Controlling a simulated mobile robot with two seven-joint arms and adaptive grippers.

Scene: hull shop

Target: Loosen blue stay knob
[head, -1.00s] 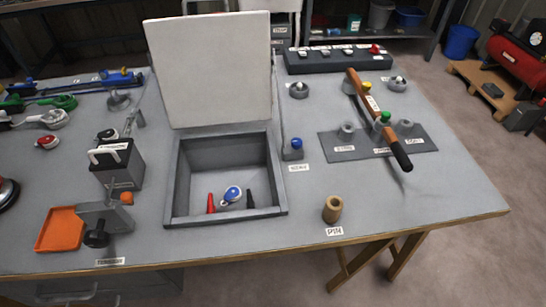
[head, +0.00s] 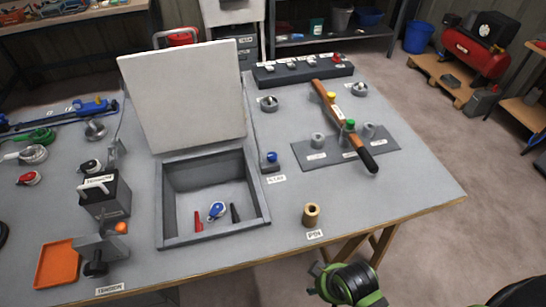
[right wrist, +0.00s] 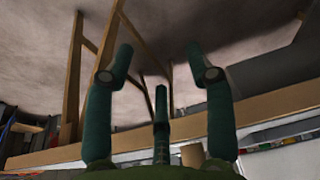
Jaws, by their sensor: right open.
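The blue knob (head: 271,157) sits on a small grey block at the right side of the open-topped box (head: 264,199), with a small label in front of it. The box's pale lid (head: 185,95) stands raised at the back. A thin upright rod seems to run beside the lid's right edge. My right gripper (right wrist: 159,68) is open and empty in the right wrist view, facing the table's wooden edge and legs, well apart from the knob. My green and black right arm shows at the bottom of the head view. My left gripper is not in view.
Inside the box lie a blue-and-white piece (head: 216,210) and a red cone (head: 198,221). A brown cylinder (head: 311,214) stands near the front edge. The front right tabletop is clear.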

